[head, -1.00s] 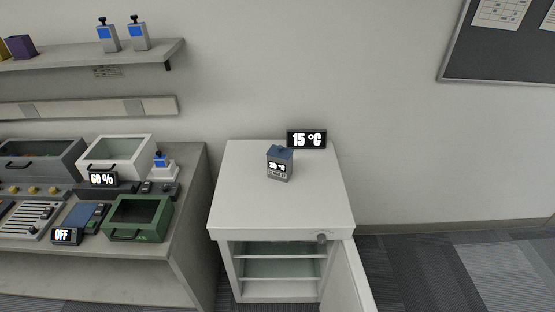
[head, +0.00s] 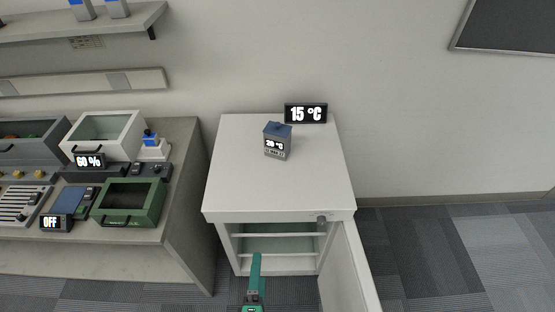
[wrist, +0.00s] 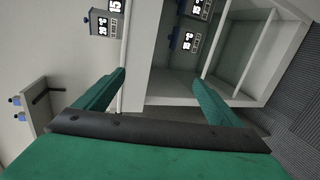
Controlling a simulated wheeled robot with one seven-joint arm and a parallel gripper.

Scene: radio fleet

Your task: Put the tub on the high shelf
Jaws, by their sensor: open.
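A small grey tub with a blue lid (head: 277,141) stands upright on top of the white cabinet (head: 240,180), its label reading about 20 °C. It also shows in the wrist view (wrist: 104,24), which is turned sideways. In the wrist view, a similar tub (wrist: 184,42) and part of another (wrist: 196,8) show inside the open cabinet; the head view does not show them. My green gripper (head: 255,278) is in front of the cabinet, apart from the tubs. In the wrist view its fingers (wrist: 158,76) are spread and empty. A grey wall shelf (head: 85,24) is high at left.
The cabinet door (head: 350,275) hangs open at the right. A 15 °C display (head: 305,113) stands at the cabinet's back. A workbench with a green bin (head: 130,203) and a white bin (head: 102,134) is at left. The floor at right is clear.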

